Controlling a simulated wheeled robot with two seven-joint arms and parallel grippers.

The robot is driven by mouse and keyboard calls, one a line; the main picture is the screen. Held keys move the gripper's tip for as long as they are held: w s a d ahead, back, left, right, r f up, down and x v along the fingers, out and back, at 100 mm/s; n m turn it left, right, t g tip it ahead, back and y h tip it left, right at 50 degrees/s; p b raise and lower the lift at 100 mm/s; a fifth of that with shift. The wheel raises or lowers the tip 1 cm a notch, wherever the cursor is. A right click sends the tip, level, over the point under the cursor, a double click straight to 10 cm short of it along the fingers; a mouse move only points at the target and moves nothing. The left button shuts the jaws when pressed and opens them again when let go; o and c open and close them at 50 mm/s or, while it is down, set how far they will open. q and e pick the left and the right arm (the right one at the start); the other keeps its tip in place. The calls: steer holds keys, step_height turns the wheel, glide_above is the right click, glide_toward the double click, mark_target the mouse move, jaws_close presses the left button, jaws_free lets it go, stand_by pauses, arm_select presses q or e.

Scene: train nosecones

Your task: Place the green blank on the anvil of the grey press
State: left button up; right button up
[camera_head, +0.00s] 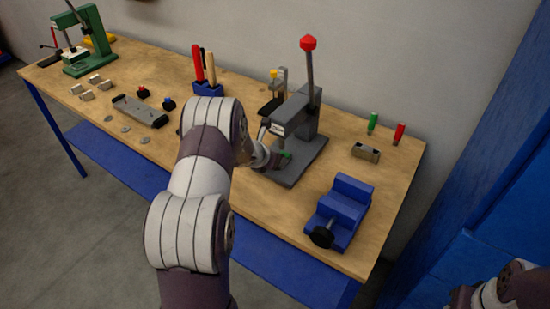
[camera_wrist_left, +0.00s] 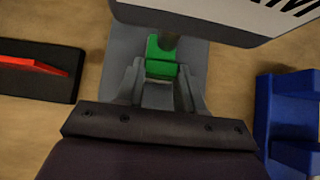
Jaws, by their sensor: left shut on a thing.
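The grey press (camera_head: 296,113) stands near the middle of the bench, with a tall lever and a red knob. My left gripper (camera_head: 277,158) reaches in at the front of the press and is mostly hidden by my arm. It is shut on the green blank (camera_head: 287,154). In the left wrist view the green blank (camera_wrist_left: 161,68) sits at the fingertips of my left gripper (camera_wrist_left: 160,82), close under the grey ram (camera_wrist_left: 168,42). The anvil is hidden, so I cannot tell whether the blank touches it.
A blue vice-like block (camera_head: 341,207) stands to the right of the press. A small metal block (camera_head: 366,153) and green (camera_head: 373,122) and red (camera_head: 399,133) pieces lie behind it. A green press (camera_head: 88,42) and a grey fixture (camera_head: 139,111) are to the left.

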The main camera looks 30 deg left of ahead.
arm_select(q)
steer(key=o, duration=1.1)
steer(key=shift+f, duration=0.15)
